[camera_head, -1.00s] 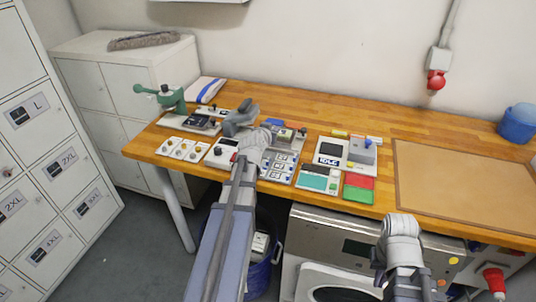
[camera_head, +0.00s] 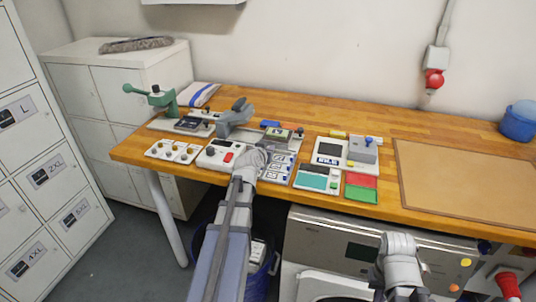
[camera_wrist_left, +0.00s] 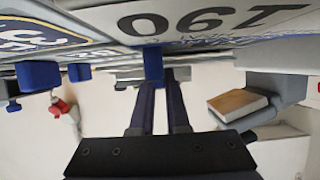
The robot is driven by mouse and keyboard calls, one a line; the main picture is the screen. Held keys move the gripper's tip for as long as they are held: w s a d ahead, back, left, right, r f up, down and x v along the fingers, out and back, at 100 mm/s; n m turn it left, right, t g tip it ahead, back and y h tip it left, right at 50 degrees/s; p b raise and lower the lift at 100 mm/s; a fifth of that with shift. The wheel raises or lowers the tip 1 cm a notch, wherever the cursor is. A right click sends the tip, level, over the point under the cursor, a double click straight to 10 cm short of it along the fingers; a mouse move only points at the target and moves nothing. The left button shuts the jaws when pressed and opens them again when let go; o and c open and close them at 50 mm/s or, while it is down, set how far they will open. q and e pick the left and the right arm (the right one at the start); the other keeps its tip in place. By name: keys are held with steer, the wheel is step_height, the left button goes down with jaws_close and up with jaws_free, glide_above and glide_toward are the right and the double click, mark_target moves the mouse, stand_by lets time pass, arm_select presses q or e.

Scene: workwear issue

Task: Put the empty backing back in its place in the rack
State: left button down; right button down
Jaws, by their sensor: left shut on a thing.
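My left gripper (camera_head: 264,152) is low over the front edge of the wooden workbench, beside a grey panel with blue and white tiles (camera_head: 276,168). In the left wrist view its dark fingers (camera_wrist_left: 160,85) are shut on a thin light-grey piece (camera_wrist_left: 128,75), seen edge-on, which I take to be the empty backing. A blue block (camera_wrist_left: 153,63) shows right at the fingertips. My wrist hides most of the held piece in the head view. I cannot tell for sure which part is the rack. Only my right arm shows at the lower right.
Left of my arm stand a control box (camera_head: 222,154), a grey lever device (camera_head: 235,117) and a green press (camera_head: 163,101). To the right lie a teal-and-white panel (camera_head: 318,177) and red and green pads (camera_head: 360,187). A brown mat (camera_head: 470,180) is bare.

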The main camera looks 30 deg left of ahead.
arm_select(q)
steer(key=shift+f+b, duration=0.3)
steer(key=shift+f, duration=0.1)
steer(key=shift+s+d+b, duration=0.15)
steer(key=shift+s+b, duration=0.05)
steer(key=shift+b, duration=0.1)
